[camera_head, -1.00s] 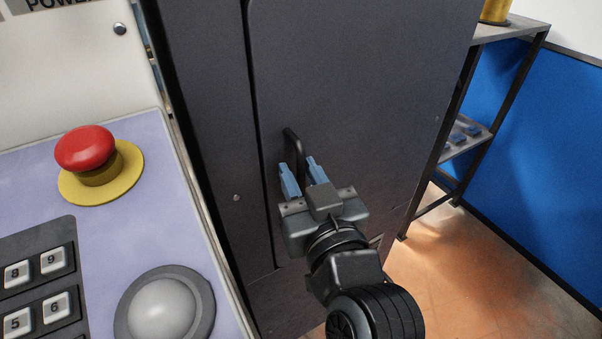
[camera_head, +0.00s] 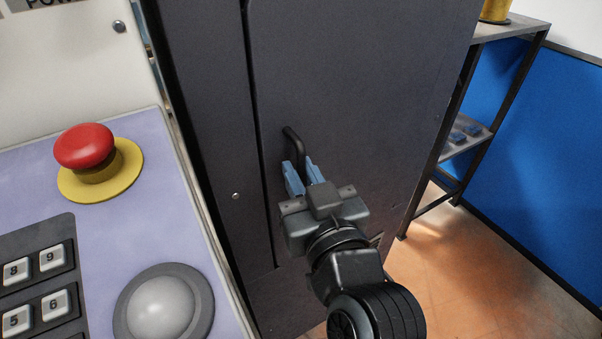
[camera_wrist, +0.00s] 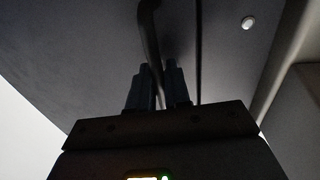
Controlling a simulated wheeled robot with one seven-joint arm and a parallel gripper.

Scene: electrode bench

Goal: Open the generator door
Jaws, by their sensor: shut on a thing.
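The generator door (camera_head: 350,90) is a dark grey panel on a tall cabinet, and it looks closed, with a dark seam along its left edge. A black bar handle (camera_head: 292,138) stands out from the door near that seam. My gripper (camera_head: 304,176) has its blue fingers on either side of the handle's lower part and is shut on it. In the wrist view the handle (camera_wrist: 149,40) runs down between the two fingers (camera_wrist: 158,90). The lower end of the handle is hidden by my gripper.
A lavender control panel with a red button (camera_head: 84,147), keys and a grey dome (camera_head: 162,308) lies at the left, close to the cabinet. A metal shelf (camera_head: 468,140) stands at the right. Tiled floor (camera_head: 450,270) is clear between the cabinet and the blue wall (camera_head: 540,150).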

